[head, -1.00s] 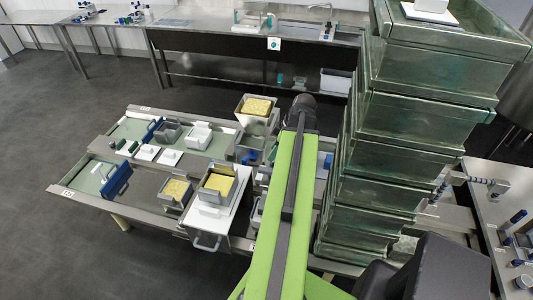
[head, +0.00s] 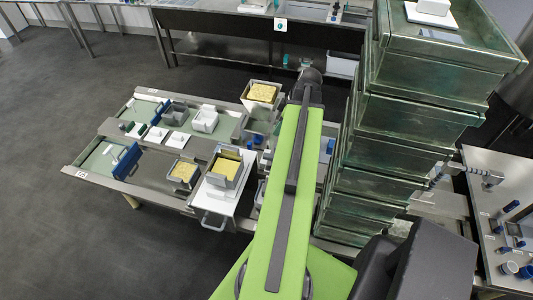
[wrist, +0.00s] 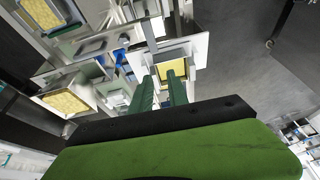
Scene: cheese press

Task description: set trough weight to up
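A bench holds boxes of yellow curd: one in a grey box on a white tray (head: 224,199), a smaller one (head: 183,171) to its left, and one farther back (head: 262,93). I cannot tell for sure which part is the trough weight. In the head view my arm covers the bench's right part and hides my gripper. In the wrist view my gripper (wrist: 161,80) has two green fingers with a gap between them and nothing seen held. A curd box (wrist: 173,68) shows just beyond the fingertips; whether they touch it is unclear.
A tall stack of greenish metal bins (head: 390,170) stands close at the right of my arm. A white block (head: 433,7) sits on its top. A side table (head: 500,175) with blue-handled items is at far right. Grey floor at left is clear.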

